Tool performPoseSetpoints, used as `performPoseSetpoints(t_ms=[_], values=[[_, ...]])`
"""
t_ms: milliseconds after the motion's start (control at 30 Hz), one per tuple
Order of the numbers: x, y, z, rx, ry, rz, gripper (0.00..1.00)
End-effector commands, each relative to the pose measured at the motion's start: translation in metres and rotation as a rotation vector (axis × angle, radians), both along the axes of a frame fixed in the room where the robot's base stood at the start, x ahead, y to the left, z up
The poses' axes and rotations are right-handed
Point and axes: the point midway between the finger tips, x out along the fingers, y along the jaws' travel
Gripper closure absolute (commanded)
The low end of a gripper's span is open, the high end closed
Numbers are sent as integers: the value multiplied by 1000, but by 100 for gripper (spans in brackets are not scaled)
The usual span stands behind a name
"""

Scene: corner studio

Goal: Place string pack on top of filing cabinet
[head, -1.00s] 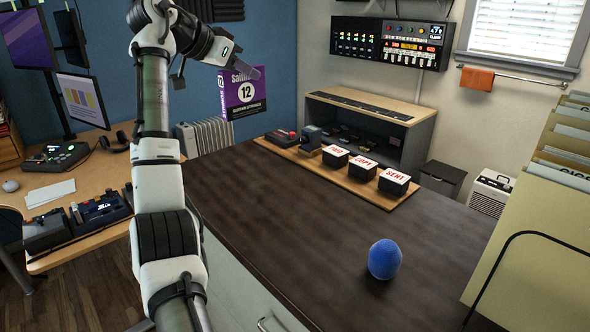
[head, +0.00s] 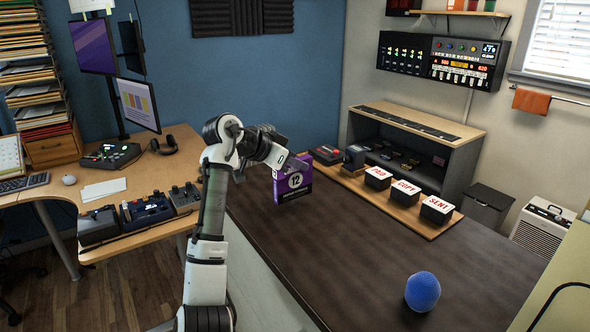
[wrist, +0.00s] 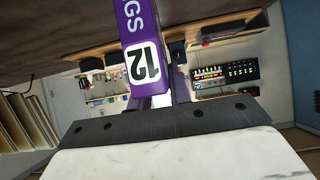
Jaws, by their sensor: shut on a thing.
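The purple and white string pack (head: 293,181), marked 12, is held upright by my gripper (head: 303,160) above the far left part of the dark top. My gripper is shut on the pack. In the wrist view, the narrow purple side of the pack (wrist: 133,22) fills the upper middle, with 12 upside down. The dark-topped cabinet (head: 350,262) runs across the centre of the head view. I cannot tell whether the pack's lower edge touches the top.
A wooden board (head: 398,206) with PAID, COPY and SENT stamp blocks lies along the back edge. The middle of the top is clear. A desk (head: 120,235) with devices stands left.

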Motion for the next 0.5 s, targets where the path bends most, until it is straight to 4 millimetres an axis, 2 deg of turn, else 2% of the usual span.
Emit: performPoseSetpoints(t_ms=[200,467,500], values=[[0,0,-27,0,2,1,100],[0,0,-29,0,1,1,100],[0,0,-29,0,1,1,79]])
